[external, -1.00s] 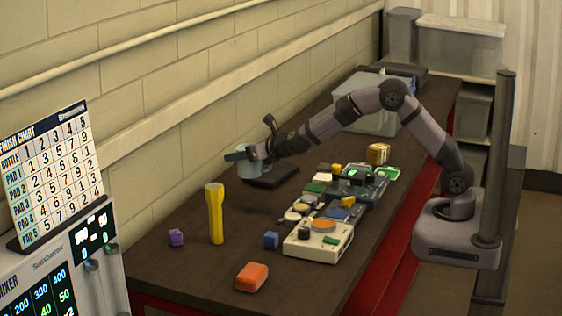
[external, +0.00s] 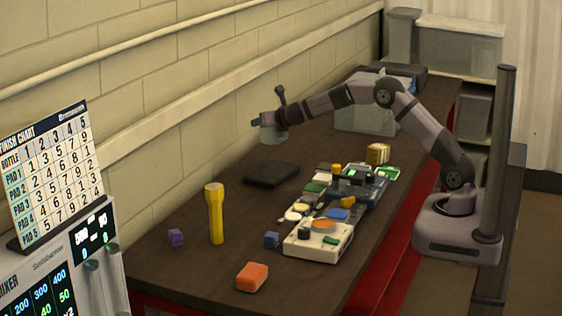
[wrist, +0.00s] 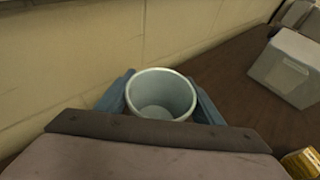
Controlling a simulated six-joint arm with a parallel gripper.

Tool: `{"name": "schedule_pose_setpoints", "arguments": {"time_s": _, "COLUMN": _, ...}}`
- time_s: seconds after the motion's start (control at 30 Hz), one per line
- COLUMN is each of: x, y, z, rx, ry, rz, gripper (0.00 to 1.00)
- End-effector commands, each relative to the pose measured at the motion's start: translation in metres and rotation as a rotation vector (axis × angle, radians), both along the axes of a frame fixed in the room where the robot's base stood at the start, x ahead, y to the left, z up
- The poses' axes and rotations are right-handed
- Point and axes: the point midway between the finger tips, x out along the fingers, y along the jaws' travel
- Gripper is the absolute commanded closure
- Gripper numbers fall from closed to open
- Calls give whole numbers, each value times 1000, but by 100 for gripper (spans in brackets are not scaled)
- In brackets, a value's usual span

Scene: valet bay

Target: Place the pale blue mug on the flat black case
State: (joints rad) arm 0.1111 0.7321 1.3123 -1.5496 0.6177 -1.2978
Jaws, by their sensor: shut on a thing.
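The pale blue mug (external: 273,134) is between the fingers of my gripper (external: 268,121), near the wall. In the wrist view the mug (wrist: 160,92) is upright and looks empty inside, with one gripper finger on each side. My gripper is shut on it. Whether the mug's base touches the table is unclear. The flat black case (external: 272,175) lies on the table in front of the mug and apart from it, with its top bare. The case does not show in the wrist view.
A yellow flashlight (external: 215,213) stands at the front left. A translucent bin (external: 365,116) stands farther back, right of the mug. The wall (external: 180,95) runs close along the table's left side.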

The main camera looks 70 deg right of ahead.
Motion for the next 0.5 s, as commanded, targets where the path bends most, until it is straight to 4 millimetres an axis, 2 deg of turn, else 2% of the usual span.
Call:
{"name": "schedule_pose_setpoints", "arguments": {"time_s": 0.13, "x": 0, "y": 0, "z": -9, "rx": -1, "ry": 1, "rz": 1, "gripper": 69}}
{"name": "schedule_pose_setpoints", "arguments": {"time_s": 0.33, "x": 0, "y": 0, "z": -40, "rx": -1, "ry": 4, "rz": 2, "gripper": 69}}
{"name": "schedule_pose_setpoints", "arguments": {"time_s": 0.5, "x": 0, "y": 0, "z": -58, "rx": 0, "ry": -1, "rz": 1, "gripper": 69}}
